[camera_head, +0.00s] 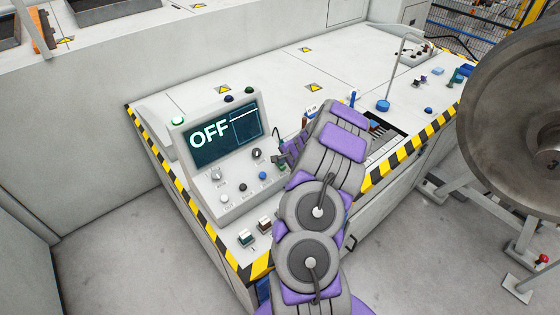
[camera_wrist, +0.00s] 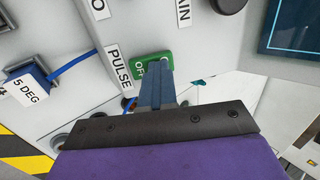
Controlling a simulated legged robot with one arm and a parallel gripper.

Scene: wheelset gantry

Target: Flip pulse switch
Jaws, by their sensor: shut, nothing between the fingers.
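The pulse switch (camera_wrist: 142,66) shows in the wrist view as a green plate with partly hidden white lettering, beside a "PULSE" label (camera_wrist: 118,67). My gripper (camera_wrist: 154,80) is shut and empty, its fingers in front of the plate and covering part of it. Whether they touch the switch I cannot tell. The switch's lever is not clearly visible. In the head view, my gripper (camera_head: 287,152) is at the right side of the control console (camera_head: 222,192), and I cannot make out the pulse switch there. The console's screen (camera_head: 225,133) reads "OFF".
Knobs and buttons crowd the console face. A blue block labelled "5 DEG" (camera_wrist: 30,86) with a blue cable is left in the wrist view. A large metal wheel (camera_head: 515,120) stands at the right. The bench top (camera_head: 270,75) behind is mostly clear.

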